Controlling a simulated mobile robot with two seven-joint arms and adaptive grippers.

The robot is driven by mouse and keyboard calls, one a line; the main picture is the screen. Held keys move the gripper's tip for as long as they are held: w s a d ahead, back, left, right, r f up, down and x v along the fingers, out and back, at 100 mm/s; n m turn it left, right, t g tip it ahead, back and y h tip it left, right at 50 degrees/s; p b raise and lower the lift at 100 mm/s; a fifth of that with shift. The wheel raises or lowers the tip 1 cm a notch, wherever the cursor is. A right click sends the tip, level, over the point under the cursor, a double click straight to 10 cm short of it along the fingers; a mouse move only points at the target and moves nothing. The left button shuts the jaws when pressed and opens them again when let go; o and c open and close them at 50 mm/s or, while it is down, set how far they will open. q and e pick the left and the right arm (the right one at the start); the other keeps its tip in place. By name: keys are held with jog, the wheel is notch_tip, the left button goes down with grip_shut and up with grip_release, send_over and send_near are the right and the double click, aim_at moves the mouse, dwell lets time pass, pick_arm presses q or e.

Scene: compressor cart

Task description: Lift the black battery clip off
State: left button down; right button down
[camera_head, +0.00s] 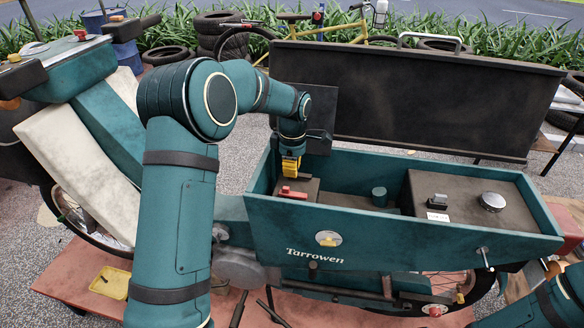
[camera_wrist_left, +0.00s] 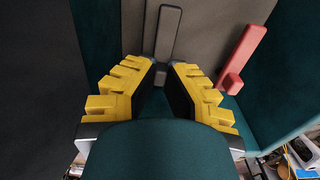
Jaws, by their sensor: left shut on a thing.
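My left gripper (camera_head: 291,168) reaches down into the left end of the teal cargo box (camera_head: 400,236). Its yellow fingers (camera_wrist_left: 163,76) are closed on the black battery clip (camera_wrist_left: 168,38), a dark grey-black bar with its upper part showing beyond the fingertips in the left wrist view. The gripper hides this clip in the head view. The red clip (camera_head: 292,193) lies just in front of the gripper, and it also shows right of the fingers in the wrist view (camera_wrist_left: 240,62). Both clips are by a dark block, the battery (camera_head: 311,186). My right gripper is out of view.
The open black lid (camera_head: 420,98) stands behind the box. A dark panel in the box's right half carries a black switch (camera_head: 438,201) and a silver round cap (camera_head: 492,202). A teal cylinder (camera_head: 379,196) stands mid-box. The box walls rise close around my left gripper.

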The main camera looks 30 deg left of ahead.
aim_at(308, 176)
pick_arm(q)
jog(key=shift+d, duration=0.1)
jog(key=shift+d+r+g+y+p, duration=0.35)
jog(key=shift+y+p, duration=0.25)
jog(key=shift+y, duration=0.3)
jog(key=shift+w+d+r+y+p, duration=0.1)
jog(key=shift+d+r+y+p, duration=0.25)
jog(key=shift+y, duration=0.45)
jog(key=y, duration=0.1)
jog(key=d+g+y, duration=0.1)
jog(key=shift+w+r+y, duration=0.15)
jog(key=shift+r+y, duration=0.15)
jog(key=shift+r, duration=0.1)
jog(key=y, duration=0.1)
jog(key=d+y, duration=0.1)
jog(key=y, duration=0.1)
jog(key=shift+w+d+r+g+y+b, duration=0.25)
jog(key=shift+d+g+y+b, duration=0.05)
jog(key=shift+d+g+b, duration=0.1)
jog(key=shift+w+d+g+y+b, duration=0.1)
jog(key=shift+d+g+y+b, duration=0.1)
jog(key=shift+d+y+b, duration=0.4)
jog(key=shift+w+d+g+y+b, duration=0.1)
jog(key=shift+d+g+y+b, duration=0.25)
jog(key=shift+y, duration=0.6)
jog(key=shift+w+d+g+y+b, duration=0.1)
jog(key=shift+d+y+b, duration=0.15)
jog(key=shift+y+b, duration=0.4)
